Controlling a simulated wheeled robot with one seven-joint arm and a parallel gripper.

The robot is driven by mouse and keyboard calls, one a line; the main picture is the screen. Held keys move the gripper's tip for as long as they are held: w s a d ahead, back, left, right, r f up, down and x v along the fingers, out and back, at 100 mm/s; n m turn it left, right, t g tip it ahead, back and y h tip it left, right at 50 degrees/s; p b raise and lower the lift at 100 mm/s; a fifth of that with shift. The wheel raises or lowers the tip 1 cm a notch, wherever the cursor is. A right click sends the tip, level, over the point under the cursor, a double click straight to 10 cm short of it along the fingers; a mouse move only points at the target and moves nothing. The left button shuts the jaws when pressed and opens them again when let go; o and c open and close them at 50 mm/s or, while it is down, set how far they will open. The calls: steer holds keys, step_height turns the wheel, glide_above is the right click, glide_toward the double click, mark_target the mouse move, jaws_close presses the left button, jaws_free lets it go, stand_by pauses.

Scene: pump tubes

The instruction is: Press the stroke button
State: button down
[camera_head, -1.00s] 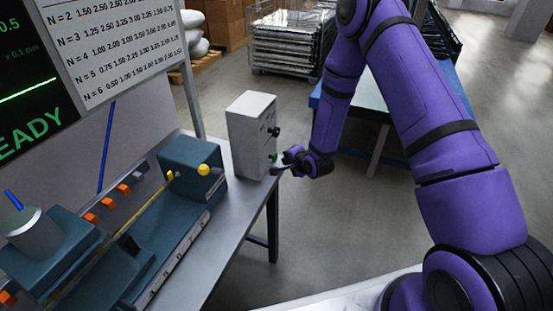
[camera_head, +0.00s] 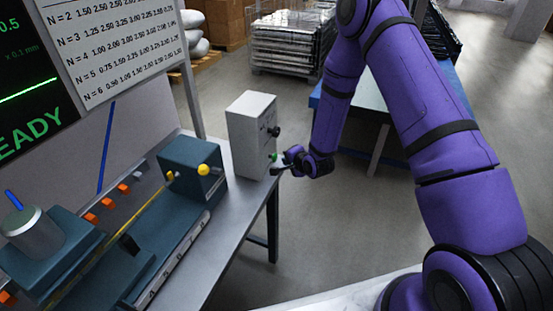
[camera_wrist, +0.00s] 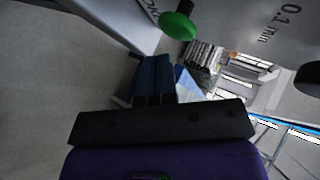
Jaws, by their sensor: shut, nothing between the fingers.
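A pale grey control box (camera_head: 251,135) stands on the bench's far right end. A green round button (camera_head: 273,157) sticks out low on its right face, with a black knob (camera_head: 275,131) above it. My gripper (camera_head: 278,170) is shut and empty, just below and to the right of the green button. In the wrist view, the green button (camera_wrist: 178,25) hangs above my gripper's fingers (camera_wrist: 152,80), with a visible gap. The black knob (camera_wrist: 308,77) is at the right edge, near the text "0.1 mm". A label beside the green button is cut off.
The bench (camera_head: 238,205) carries a teal machine (camera_head: 193,170) with a yellow ball knob and orange clips. A screen (camera_head: 30,85) reads "READY", beside a number chart (camera_head: 115,45). A blue-edged table (camera_head: 370,97) stands behind my arm. Open floor lies right of the bench.

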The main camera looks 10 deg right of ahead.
steer(key=shift+w+a, duration=0.15)
steer(key=shift+a, duration=0.05)
steer(key=shift+w+a, duration=0.15)
steer(key=shift+w+a, duration=0.5)
steer(key=shift+a, duration=0.2)
stand_by(1.5)
steer(key=shift+s, duration=0.1)
steer(key=shift+s+d, duration=0.7)
steer(key=shift+d, duration=0.3)
steer(key=shift+s+d, duration=0.75)
steer(key=shift+d, duration=0.3)
steer(key=shift+s+d, duration=0.7)
steer(key=shift+d, duration=0.3)
